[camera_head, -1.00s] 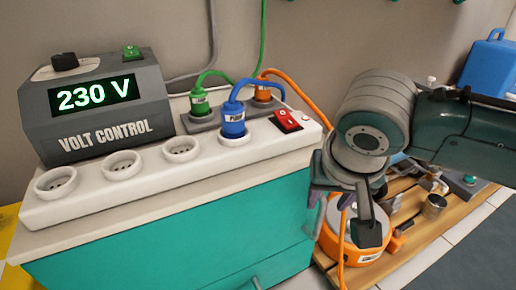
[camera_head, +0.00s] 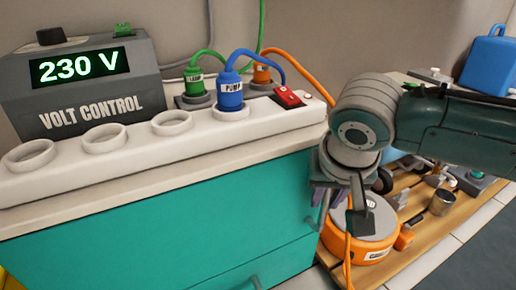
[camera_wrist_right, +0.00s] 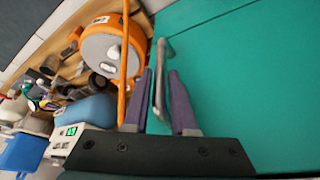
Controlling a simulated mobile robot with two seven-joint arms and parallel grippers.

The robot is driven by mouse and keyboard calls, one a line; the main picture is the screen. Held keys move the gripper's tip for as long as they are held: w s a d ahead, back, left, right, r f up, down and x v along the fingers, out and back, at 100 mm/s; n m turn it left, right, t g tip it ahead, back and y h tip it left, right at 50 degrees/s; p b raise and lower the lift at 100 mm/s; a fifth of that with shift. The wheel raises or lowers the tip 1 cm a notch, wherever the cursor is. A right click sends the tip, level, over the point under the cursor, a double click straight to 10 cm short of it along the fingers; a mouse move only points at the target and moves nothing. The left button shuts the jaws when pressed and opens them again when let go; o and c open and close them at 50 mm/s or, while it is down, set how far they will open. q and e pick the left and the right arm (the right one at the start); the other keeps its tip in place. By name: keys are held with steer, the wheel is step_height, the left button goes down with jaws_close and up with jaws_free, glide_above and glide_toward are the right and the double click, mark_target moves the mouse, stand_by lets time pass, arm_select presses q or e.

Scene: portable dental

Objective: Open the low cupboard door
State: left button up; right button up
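The teal cupboard front (camera_head: 170,235) appears shut, with a seam dividing an upper panel from a lower one. A grey bar handle (camera_wrist_right: 159,80) stands at the edge of the teal panel (camera_wrist_right: 230,90) in the right wrist view. My right gripper (camera_head: 325,195) is at the right end of the cupboard front. In the wrist view, the purple fingers of this gripper (camera_wrist_right: 160,90) are apart, with the handle between them, closer to the left finger. Contact cannot be told. My left gripper is not in view.
A white socket strip (camera_head: 200,145) and a volt control box (camera_head: 85,85) stand on the cupboard top. An orange reel (camera_head: 362,235) with its cable sits on a wooden shelf right beside my right gripper. A blue canister (camera_head: 488,65) stands behind.

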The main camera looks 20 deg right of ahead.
jaws_close()
stand_by(1.0)
